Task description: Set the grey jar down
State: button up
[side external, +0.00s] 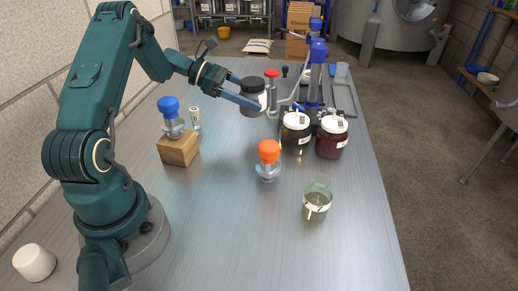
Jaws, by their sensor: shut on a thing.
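My gripper (243,101) reaches right from my arm, over the far half of the metal table (225,215). It is shut on the grey jar (254,107), which has a dark top and a pale band. The jar looks upright. Its lower side is partly hidden by my gripper's blue fingers, and I cannot tell how far its base is from the table.
Two white-lidded jars (331,140) and a blue-topped stand (317,75) are right of my gripper. An orange-capped flask (268,160) and a beaker (316,201) stand nearer. A blue-capped flask (171,120) sits on a wooden block (178,150). The front middle is clear.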

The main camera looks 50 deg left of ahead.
notch_tip(320, 180, down, 6)
jog(key=shift+f, duration=0.25)
jog(key=shift+f, duration=0.15)
jog(key=o, duration=1.4)
jog(key=shift+o, duration=0.2)
jog(key=shift+s+a+r, duration=0.15)
jog(key=shift+s+r, duration=0.05)
jog(key=shift+r, duration=0.05)
jog(key=v, duration=0.7)
